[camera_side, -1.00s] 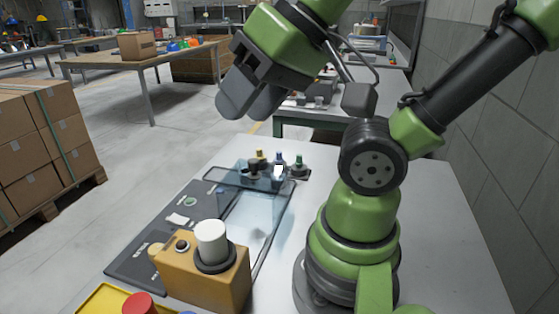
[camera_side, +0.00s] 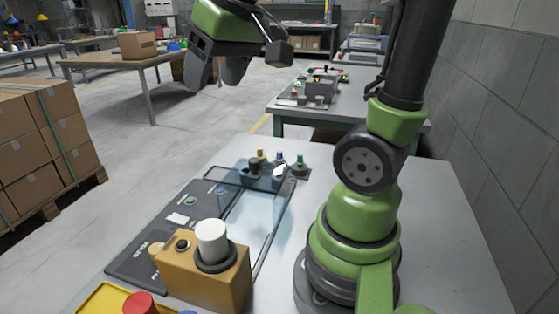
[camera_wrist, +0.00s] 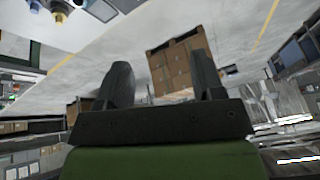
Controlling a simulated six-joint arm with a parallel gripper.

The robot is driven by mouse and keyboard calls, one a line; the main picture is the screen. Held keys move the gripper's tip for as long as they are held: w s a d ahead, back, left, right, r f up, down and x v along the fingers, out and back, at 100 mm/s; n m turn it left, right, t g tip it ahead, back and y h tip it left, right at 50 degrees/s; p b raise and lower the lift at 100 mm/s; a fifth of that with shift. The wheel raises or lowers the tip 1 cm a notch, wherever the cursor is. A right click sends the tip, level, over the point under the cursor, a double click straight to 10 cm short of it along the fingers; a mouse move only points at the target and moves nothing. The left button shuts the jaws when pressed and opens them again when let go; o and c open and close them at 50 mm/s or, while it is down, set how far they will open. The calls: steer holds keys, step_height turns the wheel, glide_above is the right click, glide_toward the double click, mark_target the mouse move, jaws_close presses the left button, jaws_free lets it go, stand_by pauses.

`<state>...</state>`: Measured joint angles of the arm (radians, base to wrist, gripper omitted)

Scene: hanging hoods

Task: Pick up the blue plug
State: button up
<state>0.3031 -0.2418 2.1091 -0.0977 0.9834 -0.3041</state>
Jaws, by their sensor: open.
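The blue plug (camera_side: 280,157) is a small upright piece at the far end of the table, between a yellow plug (camera_side: 260,155) and a green plug (camera_side: 300,161). My gripper (camera_side: 215,74) is open and empty, high above and to the left of the plugs in the side view. In the wrist view my gripper (camera_wrist: 158,65) shows its two fingers spread, with only the distant floor and boxes between them.
A clear hood panel (camera_side: 262,200) stands on the table in front of the plugs. A dark board (camera_side: 150,235) lies left of it. An orange box (camera_side: 205,278) with a white cylinder (camera_side: 211,240) stands nearer the camera. The table's right side (camera_side: 450,240) is clear.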

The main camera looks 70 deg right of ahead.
steer(key=w+d+f+g, duration=0.2)
steer(key=d+f, duration=0.1)
steer(key=d, duration=0.5)
steer(key=w+d+f+g, duration=0.1)
steer(key=w+d+f, duration=0.25)
steer(key=d, duration=0.45)
steer(key=s+d+f, duration=0.2)
steer(key=d+f, duration=0.2)
steer(key=s+d+f+g, duration=0.1)
steer(key=s+d+f, duration=0.1)
steer(key=d+f, duration=0.2)
steer(key=s+d+f+g, duration=0.1)
steer(key=s+d+f, duration=0.1)
steer(key=d+f, duration=0.2)
steer(key=shift+d, duration=0.2)
glide_above(280, 151)
steer(key=f, duration=0.4)
steer(key=shift+a+f, duration=0.2)
steer(key=shift+f, duration=3.05)
steer(key=c, duration=1)
